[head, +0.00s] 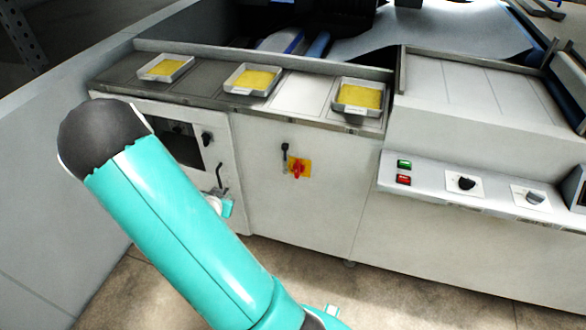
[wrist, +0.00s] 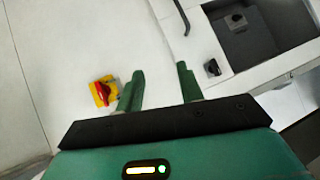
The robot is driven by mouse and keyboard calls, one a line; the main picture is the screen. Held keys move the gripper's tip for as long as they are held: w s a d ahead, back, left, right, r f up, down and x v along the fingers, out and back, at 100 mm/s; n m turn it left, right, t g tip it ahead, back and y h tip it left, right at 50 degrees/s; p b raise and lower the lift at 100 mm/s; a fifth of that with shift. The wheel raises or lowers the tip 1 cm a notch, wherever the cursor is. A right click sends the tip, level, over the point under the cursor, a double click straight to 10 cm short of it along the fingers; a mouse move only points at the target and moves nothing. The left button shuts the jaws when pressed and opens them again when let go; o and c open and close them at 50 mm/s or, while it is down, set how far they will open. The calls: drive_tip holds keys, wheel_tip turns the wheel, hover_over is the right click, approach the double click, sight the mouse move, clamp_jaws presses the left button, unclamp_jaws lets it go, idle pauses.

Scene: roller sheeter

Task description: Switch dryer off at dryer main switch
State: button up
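A red rotary switch on a yellow plate (head: 299,168) is on the white cabinet front, right of centre below the trays. It also shows in the wrist view (wrist: 103,92), just left of my left finger. I cannot read a label on it. My gripper (wrist: 160,68) has its two green fingers apart, with nothing between them, facing the white panel. The switch lies outside the fingers, not between them. In the head view my turquoise arm hides most of the gripper; a small part shows in front of the cabinet door.
A black door handle (head: 219,180), a black knob (head: 207,139) and a dark recessed window are left of the switch. A black latch (head: 285,158) is close beside it. A sloped console with green and red buttons (head: 404,172) juts out at right. Trays (head: 249,79) stand on top.

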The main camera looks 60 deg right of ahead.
drive_tip(key=s+d+f+m+g+h, duration=0.1)
drive_tip(key=s+d+f+g+h, duration=0.1)
drive_tip(key=s+d+f+h, duration=0.45)
drive_tip(key=h, duration=0.2)
approach(296, 168)
drive_tip(key=shift+n, duration=0.4)
drive_tip(key=d, duration=0.6)
drive_tip(key=w+d, duration=0.1)
drive_tip(key=d, duration=0.2)
drive_tip(key=shift+w+d+r, duration=0.1)
drive_tip(key=shift+d+r, duration=0.05)
drive_tip(key=shift+d, duration=0.05)
clamp_jaws()
